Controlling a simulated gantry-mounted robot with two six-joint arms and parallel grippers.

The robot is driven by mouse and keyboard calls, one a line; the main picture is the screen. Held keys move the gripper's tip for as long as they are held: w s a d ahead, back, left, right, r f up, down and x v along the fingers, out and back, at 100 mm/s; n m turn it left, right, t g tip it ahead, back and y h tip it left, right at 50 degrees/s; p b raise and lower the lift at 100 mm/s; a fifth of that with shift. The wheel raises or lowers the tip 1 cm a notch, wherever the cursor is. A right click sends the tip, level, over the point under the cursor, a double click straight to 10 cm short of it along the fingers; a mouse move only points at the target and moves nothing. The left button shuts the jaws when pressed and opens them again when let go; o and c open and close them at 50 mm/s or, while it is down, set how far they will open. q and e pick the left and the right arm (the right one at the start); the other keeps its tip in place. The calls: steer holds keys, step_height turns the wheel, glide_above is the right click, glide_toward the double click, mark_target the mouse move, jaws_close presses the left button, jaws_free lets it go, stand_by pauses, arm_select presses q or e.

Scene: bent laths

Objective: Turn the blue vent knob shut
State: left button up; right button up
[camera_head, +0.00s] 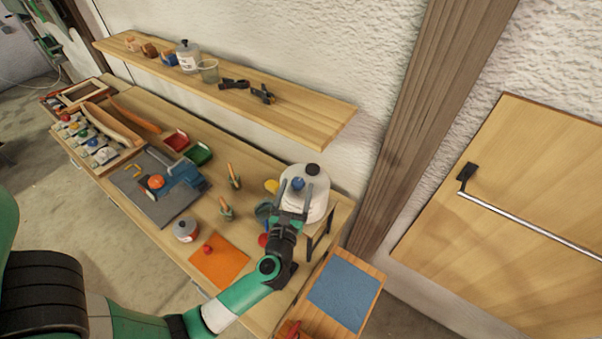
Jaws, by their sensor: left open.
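The blue vent knob (298,183) sits on the upper front of a white rounded vessel (318,200) with a black cap (313,170), at the right end of the bench. My left gripper (294,190) is open, with its two fingers pointing up at the vessel, one on each side of the blue knob in this view. I cannot tell whether the fingers touch the knob. The gripper's body hides the lower part of the vessel. My right gripper is not in view.
A shelf (300,105) with jars and clamps runs along the wall above the bench. A blue mat (344,290) lies on a board at the right.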

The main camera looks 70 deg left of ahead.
mark_target(299, 178)
arm_select(q)
steer(key=x, duration=0.5)
steer(key=shift+w+a, duration=0.15)
steer(key=shift+a, duration=0.1)
jaws_close()
